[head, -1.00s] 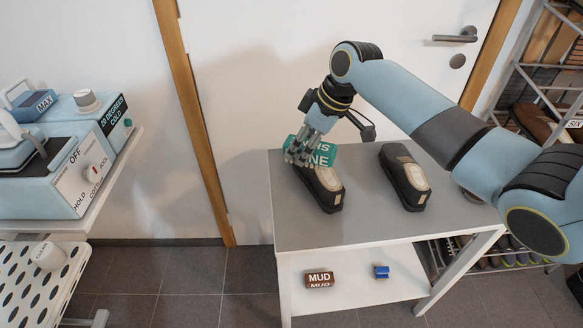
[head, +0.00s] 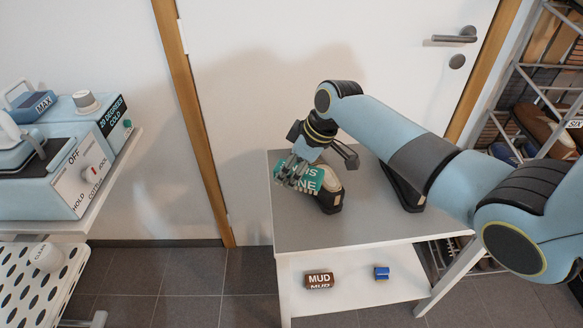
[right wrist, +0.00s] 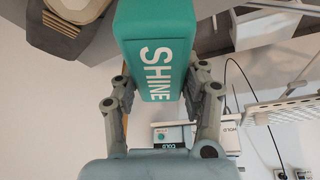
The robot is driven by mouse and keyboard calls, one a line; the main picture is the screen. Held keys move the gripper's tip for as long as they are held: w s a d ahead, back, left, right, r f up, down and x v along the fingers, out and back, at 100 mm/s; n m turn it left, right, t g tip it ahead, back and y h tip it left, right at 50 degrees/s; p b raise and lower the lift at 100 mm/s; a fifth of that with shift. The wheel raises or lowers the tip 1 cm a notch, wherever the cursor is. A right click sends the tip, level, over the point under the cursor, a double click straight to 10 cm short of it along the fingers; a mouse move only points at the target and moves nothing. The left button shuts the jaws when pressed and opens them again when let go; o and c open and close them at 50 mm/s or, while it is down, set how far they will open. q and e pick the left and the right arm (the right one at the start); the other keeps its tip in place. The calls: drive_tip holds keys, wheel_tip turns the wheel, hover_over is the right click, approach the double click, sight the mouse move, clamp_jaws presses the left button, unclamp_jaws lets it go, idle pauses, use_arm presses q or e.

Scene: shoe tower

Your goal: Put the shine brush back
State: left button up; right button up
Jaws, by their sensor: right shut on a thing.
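The teal shine brush (head: 309,178) is in my right gripper (head: 292,176), above the left part of the grey table top (head: 345,232). In the right wrist view the brush (right wrist: 157,50) sits between both fingers, with the word SHINE towards the camera. In the head view the brush overlaps the left shoe (head: 331,190) and hides part of it; I cannot tell whether they touch. My left gripper is not in view.
A second shoe (head: 402,188) stands to the right, partly behind my right arm. A brown MUD brush (head: 319,280) and a small blue brush (head: 381,273) rest on the lower shelf (head: 350,294), with bare room around them. A shoe rack (head: 520,90) stands at the right.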

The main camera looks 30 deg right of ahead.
sight(312, 173)
drive_tip(key=shift+f, duration=0.35)
drive_tip(key=o, duration=1.3)
drive_tip(key=shift+o, duration=0.2)
drive_tip(key=shift+r, duration=0.35)
drive_tip(key=p+v, duration=0.1)
drive_tip(key=v, duration=1.1)
drive_tip(key=shift+r, duration=0.25)
